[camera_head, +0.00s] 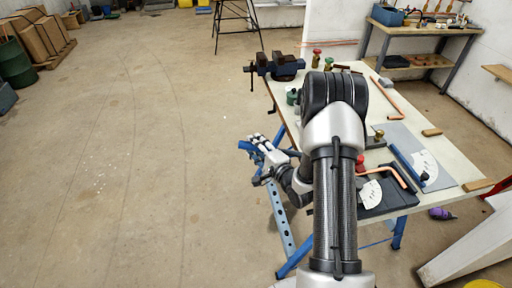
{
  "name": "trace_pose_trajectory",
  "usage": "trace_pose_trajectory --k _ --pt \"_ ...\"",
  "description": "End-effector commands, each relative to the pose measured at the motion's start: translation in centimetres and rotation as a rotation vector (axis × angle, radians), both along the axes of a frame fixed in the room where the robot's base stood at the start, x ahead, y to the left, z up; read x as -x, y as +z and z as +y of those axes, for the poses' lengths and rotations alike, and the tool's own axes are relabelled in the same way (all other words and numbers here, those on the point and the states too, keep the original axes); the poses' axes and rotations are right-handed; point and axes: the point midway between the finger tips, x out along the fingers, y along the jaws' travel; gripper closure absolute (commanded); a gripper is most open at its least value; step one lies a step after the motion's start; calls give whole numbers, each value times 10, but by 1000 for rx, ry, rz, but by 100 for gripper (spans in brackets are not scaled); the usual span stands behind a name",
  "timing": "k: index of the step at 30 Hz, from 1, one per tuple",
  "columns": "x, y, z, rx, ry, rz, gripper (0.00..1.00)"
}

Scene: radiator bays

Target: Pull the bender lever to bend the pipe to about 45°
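A long blue bar (406,164), which looks like the bender lever, lies along the right side of the workbench. A copper pipe (386,171) with a bend in it rests over a black base plate (393,200) at the bench's near end. A white fan-shaped scale (370,194) sits on that plate, beside a red knob (360,160). My gripper (257,148) is beyond the bench's left edge, over the floor, well apart from the pipe and bar. Its fingers are small and overlap blue parts, so its opening is unclear. My arm hides the middle of the bench.
A grey board (400,134) with a white angle template (425,168) lies on the bench's right side. A shelf bench (412,61) stands at the back wall. The floor (130,170) left is clear.

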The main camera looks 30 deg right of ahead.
Motion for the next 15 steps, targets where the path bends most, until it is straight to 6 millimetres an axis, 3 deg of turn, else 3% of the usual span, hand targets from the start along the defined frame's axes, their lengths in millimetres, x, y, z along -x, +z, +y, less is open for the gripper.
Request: trace_pose_trajectory --k 15 --pt "0 0 0 0 0 0 98"
